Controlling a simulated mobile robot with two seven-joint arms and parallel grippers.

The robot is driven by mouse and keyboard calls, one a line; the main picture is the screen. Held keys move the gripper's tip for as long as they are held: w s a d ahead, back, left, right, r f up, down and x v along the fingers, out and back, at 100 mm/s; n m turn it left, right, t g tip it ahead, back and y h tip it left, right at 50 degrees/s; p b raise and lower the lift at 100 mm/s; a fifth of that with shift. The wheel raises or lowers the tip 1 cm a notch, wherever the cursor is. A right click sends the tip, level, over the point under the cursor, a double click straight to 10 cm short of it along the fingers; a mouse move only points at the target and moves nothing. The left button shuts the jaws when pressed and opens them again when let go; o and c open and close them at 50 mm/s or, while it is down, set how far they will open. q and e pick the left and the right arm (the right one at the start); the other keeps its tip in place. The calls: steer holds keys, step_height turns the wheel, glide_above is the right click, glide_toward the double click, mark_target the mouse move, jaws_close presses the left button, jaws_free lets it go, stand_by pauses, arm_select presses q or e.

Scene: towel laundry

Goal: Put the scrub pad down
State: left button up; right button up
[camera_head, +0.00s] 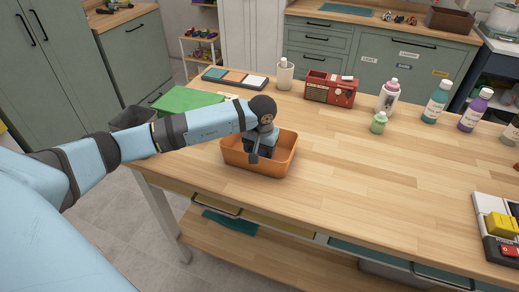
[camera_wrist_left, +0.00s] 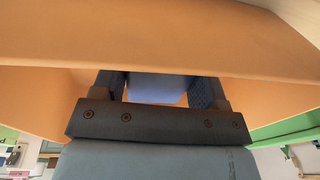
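My left gripper (camera_head: 254,150) points down into an orange tub (camera_head: 283,163) on the wooden worktop. In the left wrist view its two fingers (camera_wrist_left: 158,84) stand well apart, with a plain blue surface (camera_wrist_left: 157,90) between them. This may be the scrub pad, but its outline is mostly hidden by the gripper and the tub wall. I cannot tell whether the fingers press on it. The tub's orange wall (camera_wrist_left: 160,45) fills the upper part of that view. My right gripper is not in view.
A green cloth (camera_head: 185,99) and a flat tray (camera_head: 236,78) lie behind my left arm. The middle of the worktop (camera_head: 385,175) is clear.

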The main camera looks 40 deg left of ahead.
mark_target(261, 153)
arm_select(q)
steer(key=o, duration=0.4)
steer(key=shift+o, duration=0.2)
steer(key=shift+r+p, duration=0.3)
steer(key=shift+r, duration=0.05)
step_height(261, 153, up, 12)
steer(key=d+b, duration=0.1)
steer(key=shift+s+f, duration=0.25)
steer(key=shift+s, duration=0.2)
steer(key=shift+d, duration=0.1)
